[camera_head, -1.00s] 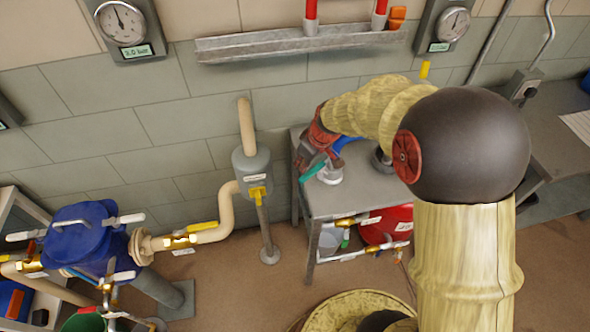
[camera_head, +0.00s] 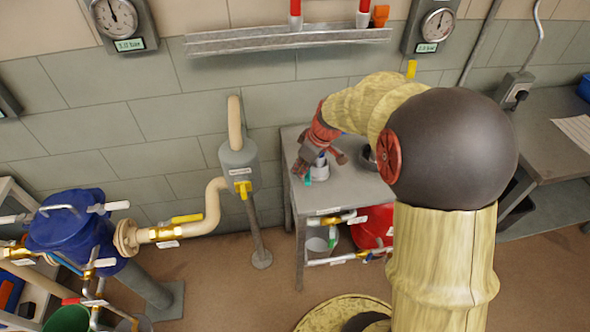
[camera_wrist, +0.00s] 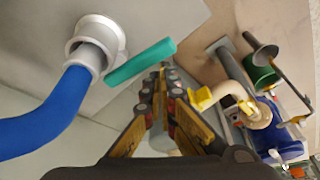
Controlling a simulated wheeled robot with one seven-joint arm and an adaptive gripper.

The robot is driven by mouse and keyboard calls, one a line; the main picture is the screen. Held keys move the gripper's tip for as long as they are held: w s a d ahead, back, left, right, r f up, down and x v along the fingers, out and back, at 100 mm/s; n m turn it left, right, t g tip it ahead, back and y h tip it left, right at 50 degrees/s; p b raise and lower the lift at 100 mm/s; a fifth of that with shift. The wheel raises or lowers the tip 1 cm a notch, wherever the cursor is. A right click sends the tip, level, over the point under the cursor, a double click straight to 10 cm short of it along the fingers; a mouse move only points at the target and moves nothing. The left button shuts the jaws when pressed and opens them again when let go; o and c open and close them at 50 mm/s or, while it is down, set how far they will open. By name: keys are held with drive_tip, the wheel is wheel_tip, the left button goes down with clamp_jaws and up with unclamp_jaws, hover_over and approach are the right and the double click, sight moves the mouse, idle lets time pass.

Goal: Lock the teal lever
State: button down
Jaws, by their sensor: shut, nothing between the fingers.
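The teal lever (camera_wrist: 142,62) sticks out from the side of a pale round coupling (camera_wrist: 93,40) in the wrist view. A thick blue hose (camera_wrist: 50,115) runs into that coupling. In the head view only a small teal piece of the lever (camera_head: 307,177) shows beside the coupling, on the grey bench by the wall. My gripper (camera_wrist: 160,78) is shut and empty. Its fingertips appear just beside the lever's free end in the wrist view; I cannot tell whether they touch. In the head view my gripper (camera_head: 322,160) is over the coupling and hides much of it and the hose.
The grey bench (camera_head: 345,195) carries the coupling. A cream pipe with a yellow-handled valve (camera_head: 187,218) and a grey cylinder (camera_head: 239,165) stand left of it. A blue vessel (camera_head: 70,232) is farther left. A red tank (camera_head: 372,226) sits under the bench.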

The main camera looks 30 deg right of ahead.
drive_tip(key=shift+s+d, duration=0.25)
drive_tip(key=shift+s, duration=0.15)
idle(0.5)
drive_tip(key=shift+w+a, duration=0.3)
drive_tip(key=shift+a, duration=0.05)
wheel_tip(320, 180, up, 9)
drive_tip(key=p, duration=0.3)
drive_tip(key=shift+s+r, duration=0.15)
drive_tip(key=shift+r, duration=0.05)
drive_tip(key=shift+d, duration=0.1)
